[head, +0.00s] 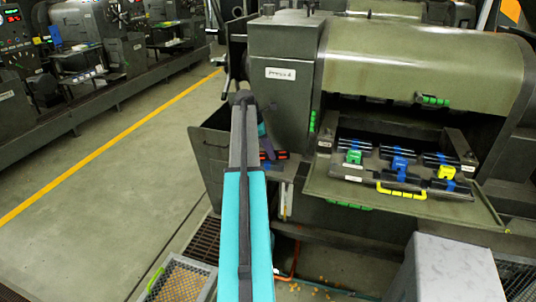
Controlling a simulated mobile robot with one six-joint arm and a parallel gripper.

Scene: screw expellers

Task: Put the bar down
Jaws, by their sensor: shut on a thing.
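My teal and grey arm reaches up the middle of the head view. It bends at its top, and a short teal and dark stretch of its far end shows just right of the upper link, in front of the grey cabinet. The jaws of my gripper are hidden behind my own arm. I cannot make out the bar in this view.
The press (420,60) stands at the right, its front flap (335,192) open with several dark blocks and coloured clips. A dark open bin (210,155) is left of my arm. A grey box (450,270) stands front right. The floor (130,150) at left is clear.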

